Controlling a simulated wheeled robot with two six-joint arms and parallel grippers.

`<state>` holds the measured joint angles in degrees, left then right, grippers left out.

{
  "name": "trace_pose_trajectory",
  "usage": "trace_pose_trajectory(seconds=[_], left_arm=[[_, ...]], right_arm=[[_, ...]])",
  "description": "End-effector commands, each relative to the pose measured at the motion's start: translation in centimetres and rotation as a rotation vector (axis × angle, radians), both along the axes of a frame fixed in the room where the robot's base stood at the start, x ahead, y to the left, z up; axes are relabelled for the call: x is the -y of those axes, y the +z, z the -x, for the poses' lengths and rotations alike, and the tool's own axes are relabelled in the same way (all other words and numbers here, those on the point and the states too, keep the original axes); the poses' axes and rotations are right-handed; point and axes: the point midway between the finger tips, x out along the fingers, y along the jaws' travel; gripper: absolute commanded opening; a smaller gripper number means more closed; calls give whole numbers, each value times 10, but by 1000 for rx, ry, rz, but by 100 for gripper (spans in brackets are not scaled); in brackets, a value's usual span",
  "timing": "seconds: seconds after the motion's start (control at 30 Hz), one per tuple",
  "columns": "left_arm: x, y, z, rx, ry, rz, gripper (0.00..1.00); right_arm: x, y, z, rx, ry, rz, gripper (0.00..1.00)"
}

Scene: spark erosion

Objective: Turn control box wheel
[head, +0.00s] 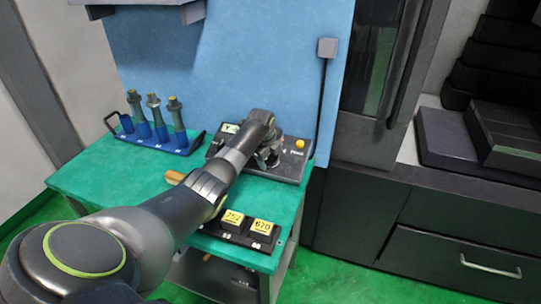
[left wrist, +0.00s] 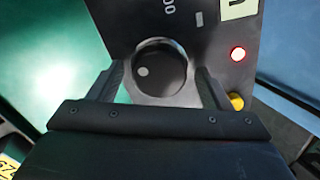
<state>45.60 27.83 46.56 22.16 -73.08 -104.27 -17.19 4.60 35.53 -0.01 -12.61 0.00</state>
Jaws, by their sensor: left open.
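The control box (head: 292,172) is a dark slanted panel at the back right of the green table. It has a small lit display (head: 230,128) and a yellow button (head: 300,143). In the left wrist view, its black round wheel (left wrist: 158,72) has a silver rim and a pale dot left of its middle. My left gripper (head: 267,157) is over the box, pointing down at it. In the left wrist view, its open fingers (left wrist: 160,82) appear on both sides of the wheel. I cannot tell whether they touch it. In the head view, my left gripper hides the wheel. My right gripper is not seen.
A blue rack (head: 180,147) with several tool holders stands at the table's back left. A red light (left wrist: 238,54) glows on the box. Bare green table (head: 110,175) shows at left.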

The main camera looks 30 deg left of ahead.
Motion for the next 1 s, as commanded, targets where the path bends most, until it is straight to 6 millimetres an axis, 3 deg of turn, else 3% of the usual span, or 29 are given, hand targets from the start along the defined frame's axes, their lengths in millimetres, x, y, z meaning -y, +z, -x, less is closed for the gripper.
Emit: trace_pose_trajectory(seconds=[0.37, 0.67, 1.0], left_arm=[[0, 16, 6, 1, 0, -1, 72], [4, 55, 22, 2, 0, -3, 72], [9, 115, 45, 4, -1, -4, 72]], right_arm=[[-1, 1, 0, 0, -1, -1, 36], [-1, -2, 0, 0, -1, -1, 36], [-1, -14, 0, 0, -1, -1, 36]])
